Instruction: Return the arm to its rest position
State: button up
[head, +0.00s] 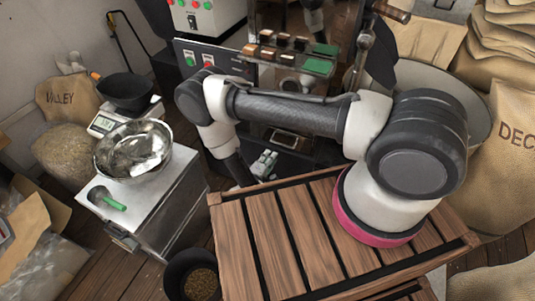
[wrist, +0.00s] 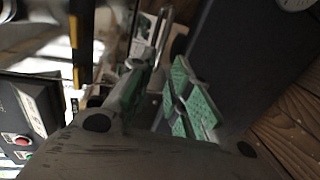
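My arm is bent over the slatted wooden top. Its dark upper link runs left to an elbow, and the forearm drops down in front of the dark machine (head: 200,57). My gripper (wrist: 160,92) shows in the wrist view with green-padded fingers. The fingers stand apart with a gap between them, and I see nothing held there.
A metal cabinet (head: 165,215) at left carries a steel bowl (head: 133,150), a green-handled scoop (head: 105,198) and a scale (head: 105,123) with a black pan. A black bucket of beans (head: 200,284) stands on the floor. Burlap sacks (head: 510,130) crowd the right.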

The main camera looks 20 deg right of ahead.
jog(key=s+d+r+n+g+h, duration=0.25)
jog(key=s+d+n+h, duration=0.2)
jog(key=d, duration=0.25)
jog(key=s+d+r+m+g+y, duration=0.1)
jog(key=s+d+r+m+y, duration=0.2)
jog(key=r, duration=1.5)
jog(key=s+d+r+m+g+y, duration=0.2)
jog(key=s+r, duration=0.7)
jog(key=r, duration=1)
jog(key=s+d+r+m+g+y, duration=0.2)
jog(key=s+d+r+m+y, duration=0.3)
jog(key=r, duration=1.4)
jog(key=m+y, duration=0.4)
jog(key=shift+s+d+m, duration=0.25)
jog(key=shift+s+m, duration=0.1)
jog(key=shift+s, duration=0.05)
